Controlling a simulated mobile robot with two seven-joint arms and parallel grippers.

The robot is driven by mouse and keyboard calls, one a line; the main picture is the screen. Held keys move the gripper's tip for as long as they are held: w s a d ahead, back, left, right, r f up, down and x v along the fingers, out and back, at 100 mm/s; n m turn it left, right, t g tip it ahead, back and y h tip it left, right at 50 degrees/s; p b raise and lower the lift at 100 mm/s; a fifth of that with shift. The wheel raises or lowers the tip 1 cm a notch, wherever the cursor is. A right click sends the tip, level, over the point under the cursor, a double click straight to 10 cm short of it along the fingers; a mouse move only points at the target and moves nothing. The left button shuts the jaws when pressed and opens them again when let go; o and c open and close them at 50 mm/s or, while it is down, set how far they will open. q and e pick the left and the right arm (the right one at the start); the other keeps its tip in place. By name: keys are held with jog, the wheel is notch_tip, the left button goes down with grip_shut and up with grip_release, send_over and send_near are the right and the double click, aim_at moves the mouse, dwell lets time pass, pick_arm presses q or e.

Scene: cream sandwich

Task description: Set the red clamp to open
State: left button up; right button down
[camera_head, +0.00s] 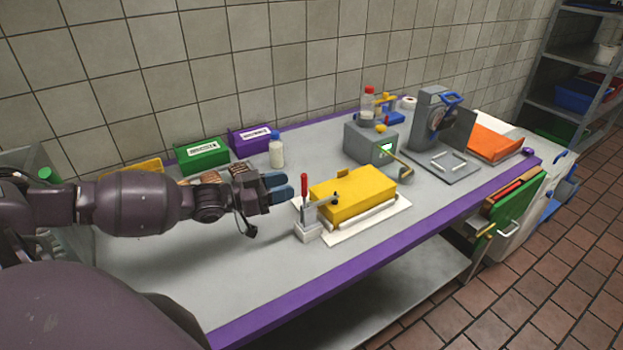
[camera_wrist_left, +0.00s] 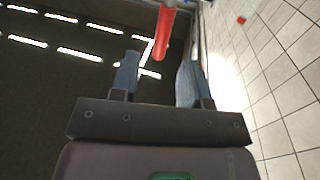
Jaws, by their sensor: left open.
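The red clamp has an upright red handle (camera_head: 299,174) on a grey-white base (camera_head: 308,229). It stands at the left end of a white board (camera_head: 385,222) that carries a yellow block (camera_head: 355,190). A metal arm of the clamp reaches right, toward the block. My left gripper (camera_head: 280,186) is open, its blue fingers just left of the handle in the head view. In the left wrist view, the red handle (camera_wrist_left: 165,35) shows ahead of and between the open fingers (camera_wrist_left: 158,78). I cannot tell whether they touch. My right gripper is out of view.
A grey machine (camera_head: 368,143) and a slicer-like device (camera_head: 437,118) stand farther right. The purple-edged table's front strip is clear.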

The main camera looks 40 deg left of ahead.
aim_at(304, 192)
pick_arm(q)
jog(key=x, duration=0.7)
jog(key=shift+w, duration=0.15)
grip_shut()
